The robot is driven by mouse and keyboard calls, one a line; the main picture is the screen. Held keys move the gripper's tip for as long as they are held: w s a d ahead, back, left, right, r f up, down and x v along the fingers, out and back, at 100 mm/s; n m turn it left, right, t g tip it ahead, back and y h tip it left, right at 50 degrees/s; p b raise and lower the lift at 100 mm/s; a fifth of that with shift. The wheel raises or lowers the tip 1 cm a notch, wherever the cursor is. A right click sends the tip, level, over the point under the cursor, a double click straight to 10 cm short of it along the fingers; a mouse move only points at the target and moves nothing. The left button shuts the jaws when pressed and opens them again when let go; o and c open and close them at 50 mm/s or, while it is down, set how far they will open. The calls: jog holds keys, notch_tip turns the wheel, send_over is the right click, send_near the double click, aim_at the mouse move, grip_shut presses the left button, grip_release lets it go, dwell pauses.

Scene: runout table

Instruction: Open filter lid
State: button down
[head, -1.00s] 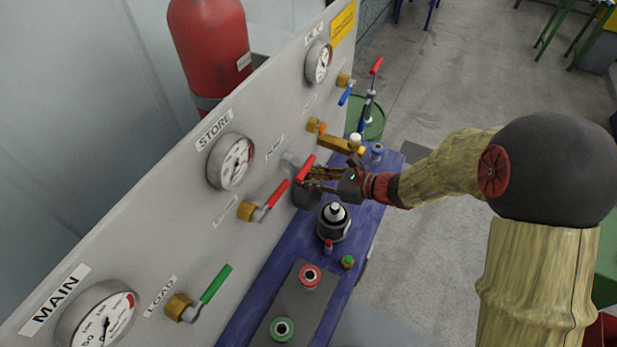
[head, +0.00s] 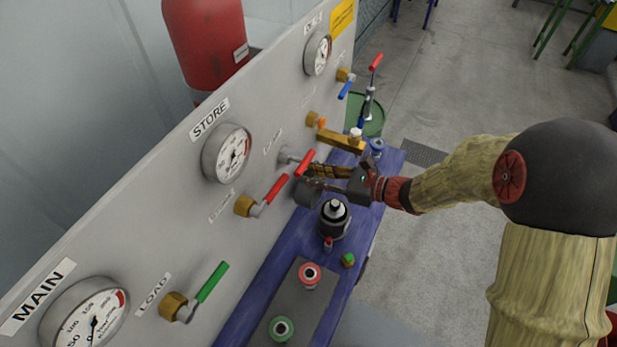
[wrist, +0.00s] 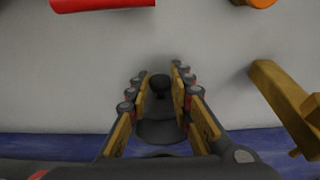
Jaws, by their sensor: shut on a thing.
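A dark grey round part (head: 306,193), which looks like the filter lid, is at the panel's foot below a red lever. In the wrist view its dark knob (wrist: 160,84) is between my fingertips, with a wider dark disc (wrist: 160,130) below the knob. My gripper (head: 318,179) comes in from the right and is shut on this knob; it also shows in the wrist view (wrist: 160,82). Whether the lid is raised from its seat is hard to tell, as the fingers hide part of it.
A black pot with a silver top (head: 334,217) stands close in front of my gripper on the blue bench (head: 262,300). Red levers (head: 275,189) and a brass block (head: 341,140) stick out nearby from the grey panel (head: 130,220). Open floor is to the right.

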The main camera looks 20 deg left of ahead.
jog(key=shift+d, duration=0.6)
jog(key=c, duration=1.6)
grip_release()
jog(key=shift+c, duration=0.2)
jog(key=shift+d, duration=0.1)
jog(key=v, duration=1.2)
